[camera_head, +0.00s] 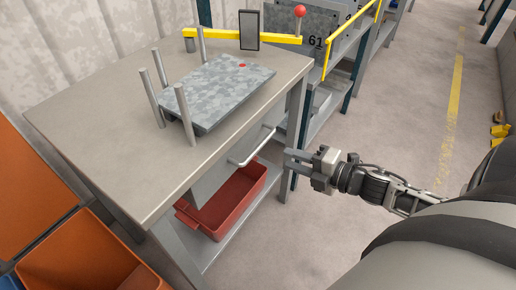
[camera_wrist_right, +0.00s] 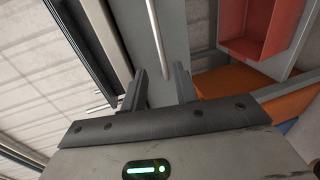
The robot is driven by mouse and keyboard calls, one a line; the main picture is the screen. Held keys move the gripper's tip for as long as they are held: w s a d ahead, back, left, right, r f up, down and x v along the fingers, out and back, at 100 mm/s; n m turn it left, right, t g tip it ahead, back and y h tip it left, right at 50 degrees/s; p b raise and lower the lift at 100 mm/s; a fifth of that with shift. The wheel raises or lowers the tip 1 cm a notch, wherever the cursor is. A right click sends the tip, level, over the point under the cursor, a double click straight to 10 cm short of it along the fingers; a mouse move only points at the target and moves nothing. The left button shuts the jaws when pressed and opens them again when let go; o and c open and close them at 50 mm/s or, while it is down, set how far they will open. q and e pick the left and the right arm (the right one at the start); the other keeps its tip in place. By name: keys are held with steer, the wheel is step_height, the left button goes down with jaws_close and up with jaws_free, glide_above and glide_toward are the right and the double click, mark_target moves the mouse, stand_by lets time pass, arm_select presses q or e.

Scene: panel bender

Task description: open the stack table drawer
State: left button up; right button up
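The stack table (camera_head: 95,115) has a beige top and grey legs. Its grey drawer front (camera_head: 211,183) sits under the top edge, and the drawer looks shut. A pale bar handle (camera_head: 252,147) stands out from the drawer front. My right gripper (camera_head: 290,162) is open and empty, to the right of the handle and apart from it in the head view. In the right wrist view the two fingers (camera_wrist_right: 159,85) are spread, and the handle (camera_wrist_right: 158,40) runs upright just beyond the gap between them. My left gripper is out of view.
A stack of grey sheets (camera_head: 222,90) lies on the table among upright posts. A red bin (camera_head: 235,196) sits on the lower shelf. Orange bins (camera_head: 85,255) stand at the lower left. A shelf rack with a yellow rail (camera_head: 345,40) is behind; the floor (camera_head: 405,120) to the right is clear.

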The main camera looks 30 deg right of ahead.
mark_target(258, 147)
steer(key=x, duration=1.1)
steer(key=shift+w+a, duration=0.1)
steer(key=shift+w, duration=0.05)
jaws_close()
